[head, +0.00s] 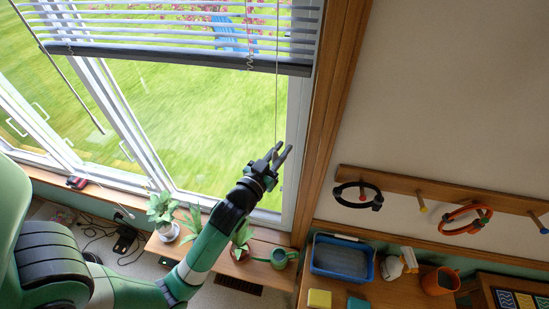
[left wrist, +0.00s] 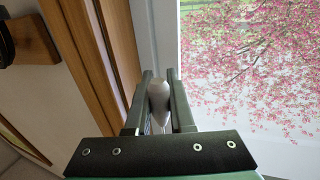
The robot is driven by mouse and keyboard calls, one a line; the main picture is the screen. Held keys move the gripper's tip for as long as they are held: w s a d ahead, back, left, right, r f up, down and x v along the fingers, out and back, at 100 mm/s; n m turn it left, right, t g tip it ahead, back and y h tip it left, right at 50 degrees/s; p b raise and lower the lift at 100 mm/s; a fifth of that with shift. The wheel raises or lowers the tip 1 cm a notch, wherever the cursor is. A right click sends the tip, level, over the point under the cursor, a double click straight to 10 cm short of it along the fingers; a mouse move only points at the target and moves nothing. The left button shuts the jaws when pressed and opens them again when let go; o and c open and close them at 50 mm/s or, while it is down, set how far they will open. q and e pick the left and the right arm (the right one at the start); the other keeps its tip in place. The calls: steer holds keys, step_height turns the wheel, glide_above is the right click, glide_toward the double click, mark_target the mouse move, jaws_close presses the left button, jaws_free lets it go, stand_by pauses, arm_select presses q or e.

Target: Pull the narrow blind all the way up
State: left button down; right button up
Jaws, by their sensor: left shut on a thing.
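The narrow blind (head: 180,55) hangs across the top of the window in the head view, its dark bottom rail level above open glass. A thin pull cord (head: 277,100) runs down from the blind's right side to my left gripper (head: 284,149). In the left wrist view, my left gripper (left wrist: 159,78) is shut on a pale, rounded cord tassel (left wrist: 158,96) between its two fingers. The blind's top is outside the head view. My right gripper is in neither view.
A tilt wand (head: 75,90) hangs at the left. The wooden window frame (head: 330,110) stands right of my gripper. A peg rail (head: 400,182) with rings is at right.

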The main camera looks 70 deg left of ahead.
arm_select(q)
step_height(320, 180, down, 6)
steer(key=b, duration=0.3)
steer(key=shift+r+b, duration=0.15)
steer(key=shift+b, duration=0.2)
step_height(320, 180, down, 9)
steer(key=b, duration=0.8)
step_height(320, 180, down, 9)
steer(key=b, duration=0.8)
step_height(320, 180, down, 9)
steer(key=b, duration=0.8)
